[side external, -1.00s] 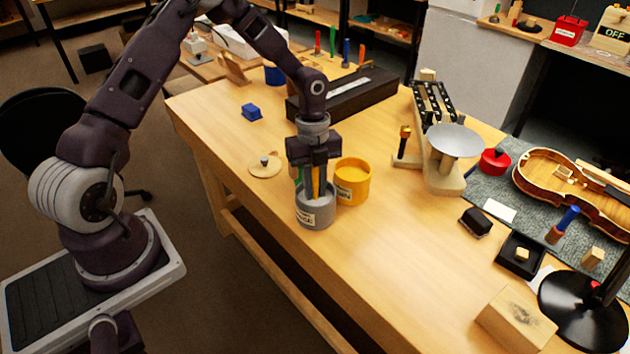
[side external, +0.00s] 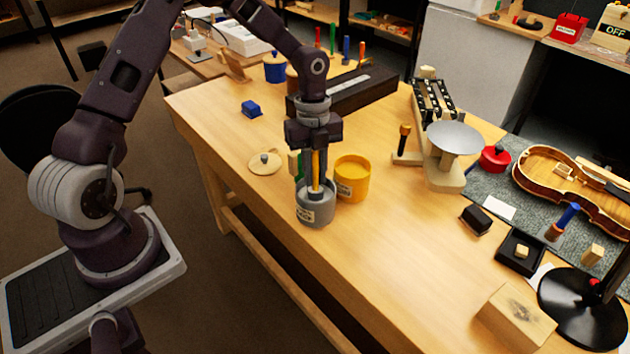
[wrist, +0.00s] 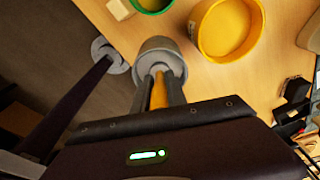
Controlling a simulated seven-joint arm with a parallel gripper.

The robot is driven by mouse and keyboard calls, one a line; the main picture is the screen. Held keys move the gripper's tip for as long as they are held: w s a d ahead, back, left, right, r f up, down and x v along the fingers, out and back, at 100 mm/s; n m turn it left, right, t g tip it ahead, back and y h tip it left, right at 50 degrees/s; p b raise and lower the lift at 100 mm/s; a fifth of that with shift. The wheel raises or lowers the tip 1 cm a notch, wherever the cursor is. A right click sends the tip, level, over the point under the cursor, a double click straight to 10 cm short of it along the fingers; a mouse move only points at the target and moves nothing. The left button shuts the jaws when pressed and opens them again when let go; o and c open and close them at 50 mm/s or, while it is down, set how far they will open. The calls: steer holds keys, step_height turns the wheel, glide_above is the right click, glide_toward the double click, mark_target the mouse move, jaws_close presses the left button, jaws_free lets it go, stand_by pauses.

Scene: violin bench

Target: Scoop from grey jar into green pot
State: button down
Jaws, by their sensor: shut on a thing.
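The grey jar (side external: 317,213) with a white label stands upright near the bench's front edge. My gripper (side external: 315,178) is above it, pointing down and shut on a yellow-handled tool (side external: 316,160). The tool's dark lower end is at the jar's mouth; I cannot tell whether it carries anything. The wrist view also shows the yellow handle (wrist: 159,92) between the fingers, over the grey jar (wrist: 160,45). The green pot is mostly hidden behind my gripper in the side view; its green rim (wrist: 150,12) shows at the wrist view's top edge.
A yellow pot (side external: 352,180) stands close right of the grey jar. A round wooden lid (side external: 265,163) and a blue block (side external: 251,108) lie to the left. A balance with a metal pan (side external: 454,138) stands to the right. The front middle of the bench is clear.

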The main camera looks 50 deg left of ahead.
step_height(320, 180, up, 10)
steer(key=shift+r, duration=0.15)
stand_by(0.4)
stand_by(0.3)
steer(key=w+a+f+t+h, duration=0.2)
steer(key=w+a+f+h, duration=0.3)
steer(key=a+f+h, duration=0.3)
steer(key=a, duration=0.4)
steer(key=shift+w+f+t, duration=0.15)
steer(key=shift+f+t, duration=0.15)
steer(key=shift+f, duration=0.05)
stand_by(0.4)
